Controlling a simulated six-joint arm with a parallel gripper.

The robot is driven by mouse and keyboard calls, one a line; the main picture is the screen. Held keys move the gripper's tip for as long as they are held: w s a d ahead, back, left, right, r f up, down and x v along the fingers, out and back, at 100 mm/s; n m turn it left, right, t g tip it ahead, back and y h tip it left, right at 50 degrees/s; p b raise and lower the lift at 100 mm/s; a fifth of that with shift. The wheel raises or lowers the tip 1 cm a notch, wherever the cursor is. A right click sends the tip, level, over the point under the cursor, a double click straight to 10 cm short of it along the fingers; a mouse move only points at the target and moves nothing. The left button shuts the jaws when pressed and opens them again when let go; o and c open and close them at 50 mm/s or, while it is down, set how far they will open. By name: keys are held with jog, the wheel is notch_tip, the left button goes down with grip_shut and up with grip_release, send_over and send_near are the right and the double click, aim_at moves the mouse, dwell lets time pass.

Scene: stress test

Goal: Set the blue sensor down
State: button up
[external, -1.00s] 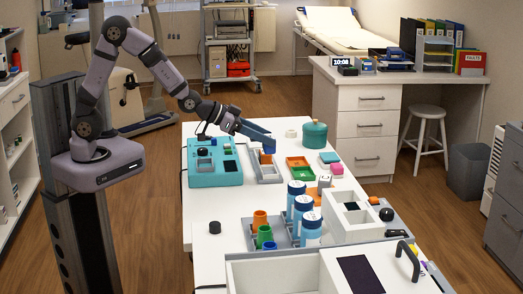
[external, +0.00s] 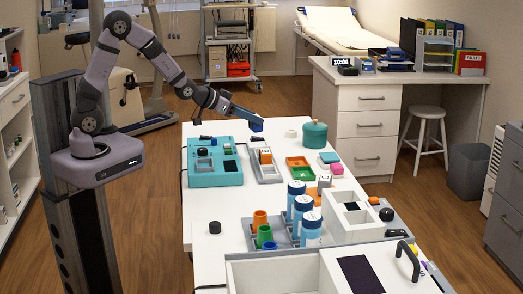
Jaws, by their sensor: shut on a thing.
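The blue sensor (external: 257,125) is a small blue block at the tip of my gripper (external: 253,119). My gripper is shut on it and holds it in the air above the far end of the white table, over the area of the grey tray. The jaws are small in this view, so the exact grip on the sensor is hard to make out. The grey tray (external: 270,178) stands beside the teal box, with an orange block (external: 265,156) in its far part.
The teal box (external: 205,180) is left of the tray. Blue-and-white bottles (external: 303,208) stand nearer.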

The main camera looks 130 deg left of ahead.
jog(key=m+t, duration=0.1)
jog(key=w+r+m+t+h, duration=0.1)
jog(key=w+m+h, duration=0.1)
jog(key=shift+a+r+m+t, duration=0.2)
jog(key=shift+a+m+t, duration=0.1)
jog(key=shift+t, duration=0.1)
jog(key=shift+w+d, duration=0.15)
jog(key=shift+w, duration=0.05)
jog(key=shift+s, duration=0.1)
jog(key=shift+f+b, duration=0.7)
jog(key=shift+f, duration=4.25)
jog(key=shift+f, duration=0.15)
